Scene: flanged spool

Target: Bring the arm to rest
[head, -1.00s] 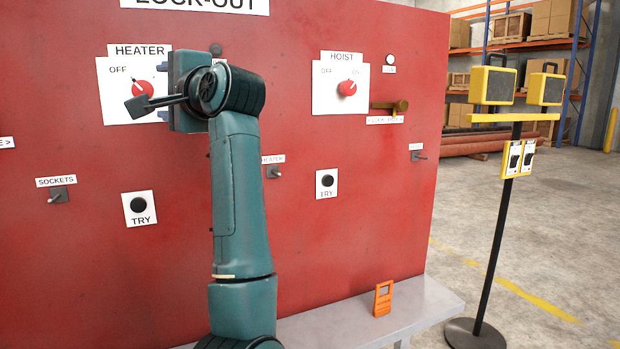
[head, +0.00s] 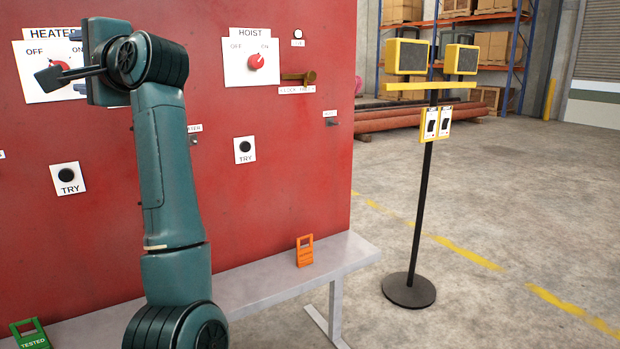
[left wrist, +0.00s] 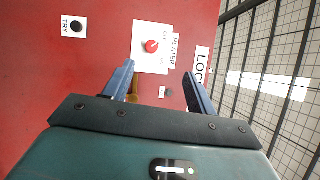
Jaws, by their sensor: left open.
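My left arm rises from the bottom of the head view. Its gripper (head: 70,75) is in front of the red panel's heater plate (head: 32,82), partly covering it. In the left wrist view the two blue fingers (left wrist: 159,72) are spread, with nothing seen held between them. Beyond them is the heater plate with its red knob (left wrist: 150,46), on its side in that picture. A brass piece (left wrist: 133,92) shows beside one finger; I cannot tell whether they touch. My right gripper is not in view.
The red panel (head: 285,165) fills the left. The hoist knob (head: 256,61) and a brass pin (head: 300,77) are on it. A grey bench (head: 270,280) carries an orange tag (head: 304,250) and a green tag (head: 28,333). A black stand (head: 417,215) is right; open floor surrounds it.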

